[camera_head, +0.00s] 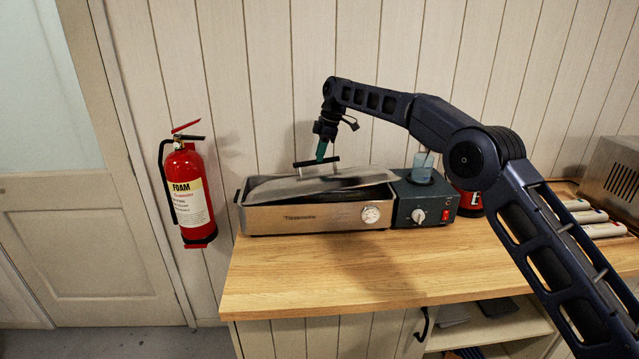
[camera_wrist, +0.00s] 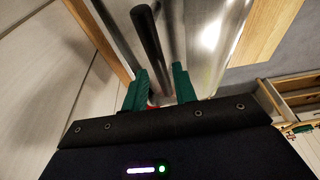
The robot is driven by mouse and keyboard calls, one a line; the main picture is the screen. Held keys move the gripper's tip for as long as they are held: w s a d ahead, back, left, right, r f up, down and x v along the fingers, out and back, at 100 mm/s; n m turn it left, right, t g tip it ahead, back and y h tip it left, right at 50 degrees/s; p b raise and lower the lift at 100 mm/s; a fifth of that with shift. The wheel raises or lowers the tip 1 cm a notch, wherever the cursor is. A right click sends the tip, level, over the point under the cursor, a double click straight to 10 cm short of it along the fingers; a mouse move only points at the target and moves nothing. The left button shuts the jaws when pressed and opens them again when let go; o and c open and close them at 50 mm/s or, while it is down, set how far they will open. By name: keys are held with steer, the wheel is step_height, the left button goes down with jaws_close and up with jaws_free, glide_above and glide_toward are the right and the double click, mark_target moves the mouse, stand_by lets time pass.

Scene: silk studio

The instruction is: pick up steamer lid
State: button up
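The steamer lid (camera_head: 340,183) is a shiny metal plate with a dark bar handle (camera_head: 316,162). It sits tilted and askew over the steamer (camera_head: 300,219), and a dark gap shows under its right front side. My gripper (camera_head: 321,152) is above the lid, with its teal fingers at the handle. In the wrist view the dark handle (camera_wrist: 150,45) runs between the two green fingers of my gripper (camera_wrist: 160,88), with the lid's metal (camera_wrist: 208,45) to the right. The fingers appear shut on the handle; the exact contact is partly hidden.
A teal control box (camera_head: 425,203) with a dial and a blue cup (camera_head: 422,168) adjoins the steamer's right side. A red can (camera_head: 468,203) stands beside it. The front of the wooden counter (camera_head: 330,275) is clear. A fire extinguisher (camera_head: 188,190) hangs left of the counter.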

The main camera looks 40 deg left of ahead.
mark_target(318, 174)
steer(key=shift+x, duration=2.05)
steer(key=shift+w+f, duration=0.1)
steer(key=shift+f, duration=0.05)
steer(key=shift+c, duration=0.5)
jaws_close()
